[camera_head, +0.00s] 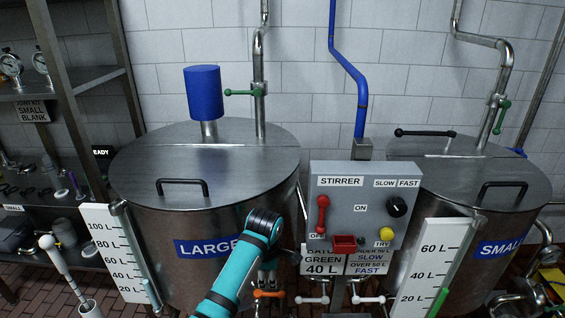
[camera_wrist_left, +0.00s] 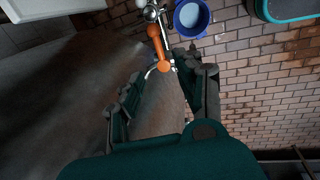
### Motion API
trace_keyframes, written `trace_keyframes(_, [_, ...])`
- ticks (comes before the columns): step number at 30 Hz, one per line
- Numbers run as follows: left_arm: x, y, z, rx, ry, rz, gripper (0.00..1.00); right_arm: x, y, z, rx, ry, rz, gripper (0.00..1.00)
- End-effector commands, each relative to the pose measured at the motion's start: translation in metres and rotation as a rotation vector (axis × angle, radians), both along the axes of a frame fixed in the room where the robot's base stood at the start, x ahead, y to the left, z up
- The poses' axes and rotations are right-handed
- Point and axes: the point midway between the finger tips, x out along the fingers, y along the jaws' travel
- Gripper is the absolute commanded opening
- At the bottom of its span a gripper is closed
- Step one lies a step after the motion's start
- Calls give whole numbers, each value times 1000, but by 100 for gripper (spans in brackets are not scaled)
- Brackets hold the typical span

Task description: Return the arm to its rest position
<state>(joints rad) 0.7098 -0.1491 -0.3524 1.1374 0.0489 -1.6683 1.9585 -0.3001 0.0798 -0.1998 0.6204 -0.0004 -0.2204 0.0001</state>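My left arm, teal with a dark wrist joint, rises from the bottom of the head view in front of the LARGE tank (camera_head: 150,218). My left gripper (camera_head: 268,274) is partly hidden behind the wrist and points down, just above an orange valve handle (camera_head: 268,294). In the left wrist view, the two dark fingers of the gripper (camera_wrist_left: 165,100) stand apart with nothing between them. The orange handle (camera_wrist_left: 158,48) lies beyond the fingertips there, and I see no grip on it. My right gripper is not in view.
A grey STIRRER panel (camera_head: 350,220) stands close right of my left arm. White handles (camera_head: 312,299) sit beside the orange one. The SMALL tank (camera_head: 530,205) is at right, shelves (camera_head: 85,78) at left. A blue bucket (camera_wrist_left: 191,17) stands on the brick floor.

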Motion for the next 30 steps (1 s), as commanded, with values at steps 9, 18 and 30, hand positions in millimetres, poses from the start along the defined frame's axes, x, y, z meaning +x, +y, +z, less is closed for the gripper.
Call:
trace_keyframes(9, [-104, 45, -72, 33, -30, -510, 36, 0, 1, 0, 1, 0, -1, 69])
trace_keyframes(18, [-239, 108, -82, 201, -94, -1122, 36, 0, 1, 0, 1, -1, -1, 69])
trace_keyframes(30, [-325, 143, -50, 364, -103, -1544, 36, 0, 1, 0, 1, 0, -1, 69])
